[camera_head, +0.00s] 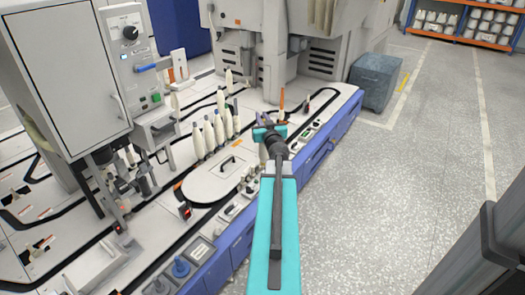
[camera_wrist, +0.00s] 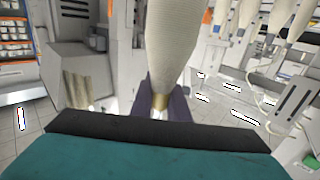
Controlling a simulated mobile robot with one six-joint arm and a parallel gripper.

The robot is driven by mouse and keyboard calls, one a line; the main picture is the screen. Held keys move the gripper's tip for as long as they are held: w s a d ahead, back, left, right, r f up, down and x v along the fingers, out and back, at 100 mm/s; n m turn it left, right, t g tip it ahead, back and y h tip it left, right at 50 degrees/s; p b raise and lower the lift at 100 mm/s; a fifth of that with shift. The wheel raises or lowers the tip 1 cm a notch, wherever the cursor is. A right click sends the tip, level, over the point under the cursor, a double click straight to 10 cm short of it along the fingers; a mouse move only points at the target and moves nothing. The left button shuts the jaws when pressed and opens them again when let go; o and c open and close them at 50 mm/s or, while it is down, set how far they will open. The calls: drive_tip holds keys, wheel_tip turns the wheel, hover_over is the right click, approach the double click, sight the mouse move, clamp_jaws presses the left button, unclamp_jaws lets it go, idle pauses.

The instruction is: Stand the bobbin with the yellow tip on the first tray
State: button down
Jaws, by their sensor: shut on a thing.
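My gripper (camera_head: 264,120), with dark purple fingers, is over the front edge of the machine in the head view. In the wrist view its fingers (camera_wrist: 158,104) are shut on the narrow end of a cream bobbin (camera_wrist: 172,45). That end shows a yellow-gold band. The bobbin fills the upper middle of the wrist view, and its far end is cut off. In the head view the held bobbin is largely hidden by the arm and hard to make out. Grey square holders with blue pegs (camera_head: 180,267) sit at the machine's near front; I cannot tell which is the first tray.
Several cream bobbins (camera_head: 209,135) stand upright in a row left of my gripper. An upright orange piece (camera_head: 281,102) is just behind it. A white oval plate with a handle (camera_head: 215,180) lies on the deck. Open floor (camera_head: 400,180) is on the right.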

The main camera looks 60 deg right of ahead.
drive_tip(key=shift+s+d+f+m+g+h, duration=0.15)
drive_tip(key=shift+s+d+m+g+h, duration=0.25)
drive_tip(key=shift+s+d, duration=0.65)
drive_tip(key=shift+w, duration=0.15)
drive_tip(key=s+d+b+x, duration=0.1)
drive_tip(key=b+x, duration=0.1)
drive_tip(key=x, duration=0.5)
drive_tip(key=s+d+f+b+x, duration=0.1)
drive_tip(key=b+x, duration=0.2)
drive_tip(key=x, duration=0.5)
drive_tip(key=shift+d+f+b, duration=0.3)
drive_tip(key=shift+d+b, duration=0.05)
drive_tip(key=shift+d, duration=0.05)
drive_tip(key=shift+s, duration=0.15)
